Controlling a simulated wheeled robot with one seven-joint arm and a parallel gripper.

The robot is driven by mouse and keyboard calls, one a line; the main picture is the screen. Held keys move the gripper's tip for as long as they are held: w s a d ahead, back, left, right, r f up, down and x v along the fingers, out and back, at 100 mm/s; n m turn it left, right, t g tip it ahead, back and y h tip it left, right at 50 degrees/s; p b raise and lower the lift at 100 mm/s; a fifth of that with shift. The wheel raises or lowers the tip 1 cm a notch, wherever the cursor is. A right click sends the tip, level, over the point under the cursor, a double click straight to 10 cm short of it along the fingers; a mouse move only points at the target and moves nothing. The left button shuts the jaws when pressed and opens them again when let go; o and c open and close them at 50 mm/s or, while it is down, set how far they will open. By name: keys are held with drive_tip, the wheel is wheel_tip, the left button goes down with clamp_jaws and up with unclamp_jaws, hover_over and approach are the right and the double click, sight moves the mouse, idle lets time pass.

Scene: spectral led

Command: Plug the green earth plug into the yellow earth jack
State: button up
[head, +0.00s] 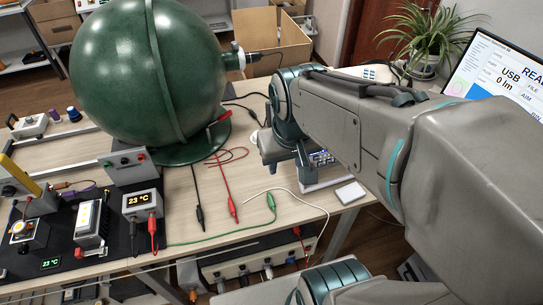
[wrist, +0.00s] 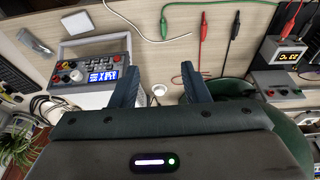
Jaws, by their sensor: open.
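The green earth plug (head: 271,201) lies on the wooden table, joined to a green lead. It also shows near the top of the wrist view (wrist: 164,26). My gripper (wrist: 160,78) is open and empty in the wrist view, its two dark fingers apart, with the green plug beyond the fingertips. In the head view my arm hides most of the gripper. A bench instrument (wrist: 95,68) with a blue lit display and small coloured terminals stands left of my fingers in the wrist view. I cannot make out for certain which terminal is the yellow jack.
Red (head: 232,207) and black (head: 199,217) plugs lie left of the green plug. A large green sphere (head: 150,65) stands on the table behind them. A white block (head: 350,192) lies near the table's right edge.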

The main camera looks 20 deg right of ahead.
sight(272, 203)
drive_tip(key=w+f+g+b, duration=0.3)
drive_tip(key=w+f+b, duration=0.6)
drive_tip(key=f, duration=1.6)
drive_tip(key=w+f, duration=0.1)
drive_tip(key=f, duration=0.4)
drive_tip(key=shift+w, duration=0.1)
drive_tip(key=shift+c, duration=0.3)
clamp_jaws()
drive_tip(key=shift+o, duration=0.2)
unclamp_jaws()
wheel_tip(272, 203, up, 14)
drive_tip(key=p, duration=0.1)
drive_tip(key=s+r+t+p, duration=0.1)
drive_tip(key=s+r, duration=0.4)
drive_tip(key=s, duration=0.1)
drive_tip(key=shift+s+r+t, duration=0.3)
drive_tip(key=shift+s+t, duration=0.1)
drive_tip(key=shift+t, duration=0.6)
drive_tip(key=s, duration=0.2)
drive_tip(key=s+r+p, duration=0.1)
drive_tip(key=s, duration=0.1)
drive_tip(key=s+r, duration=0.1)
drive_tip(key=shift+s, duration=0.4)
